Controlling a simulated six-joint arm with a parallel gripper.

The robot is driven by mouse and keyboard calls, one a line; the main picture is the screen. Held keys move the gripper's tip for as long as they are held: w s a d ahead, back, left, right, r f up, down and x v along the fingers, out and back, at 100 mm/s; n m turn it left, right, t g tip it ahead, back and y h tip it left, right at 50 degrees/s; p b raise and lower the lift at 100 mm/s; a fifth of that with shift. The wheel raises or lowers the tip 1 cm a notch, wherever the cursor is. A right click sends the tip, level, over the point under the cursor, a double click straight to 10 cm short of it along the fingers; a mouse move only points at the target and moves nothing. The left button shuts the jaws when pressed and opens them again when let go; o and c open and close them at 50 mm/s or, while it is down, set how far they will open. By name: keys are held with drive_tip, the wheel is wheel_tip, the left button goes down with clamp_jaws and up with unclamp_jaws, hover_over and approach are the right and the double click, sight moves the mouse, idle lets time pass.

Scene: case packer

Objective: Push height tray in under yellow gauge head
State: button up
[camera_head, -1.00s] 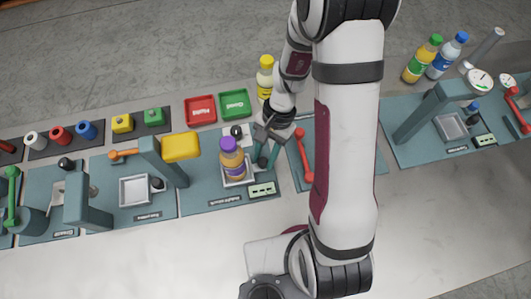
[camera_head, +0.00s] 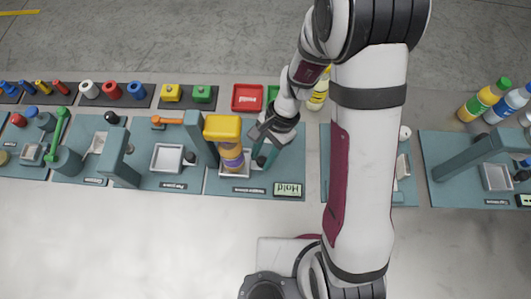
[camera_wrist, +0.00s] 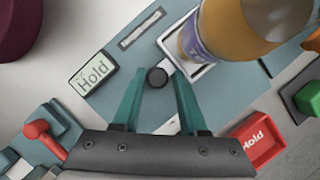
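The yellow gauge head (camera_head: 222,127) covers the top of an orange-brown bottle (camera_head: 232,158) in the head view. The bottle stands upright in the white-rimmed height tray (camera_head: 236,174), beneath the head. Its large body also shows in the wrist view (camera_wrist: 215,40), beside the tray rim (camera_wrist: 195,72). My gripper (camera_head: 262,160) is to the right of the tray. In the wrist view my gripper's teal fingers (camera_wrist: 159,76) are apart, with the tray's black knob (camera_wrist: 157,77) between their tips and a gap on each side. Whether the bottle touches the head cannot be told.
A display (camera_head: 287,189) reads "Hold"; it also shows in the wrist view (camera_wrist: 93,75). A red "Hold" bin (camera_head: 247,97) and a green bin stand behind. Other stations flank this one. The pale front table area (camera_head: 150,235) is clear.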

drive_tip(key=o, duration=0.4)
drive_tip(key=v, duration=1.5)
drive_tip(key=shift+r, duration=0.4)
drive_tip(key=shift+w+d, duration=0.1)
drive_tip(key=s+d+r+n+t, duration=0.1)
drive_tip(key=s+d+r, duration=0.1)
drive_tip(key=s, duration=0.6)
drive_tip(key=s+d+r+n+t+h, duration=0.1)
drive_tip(key=s+d+r+n+t, duration=0.1)
drive_tip(key=s, duration=0.7)
drive_tip(key=shift+d, duration=0.45)
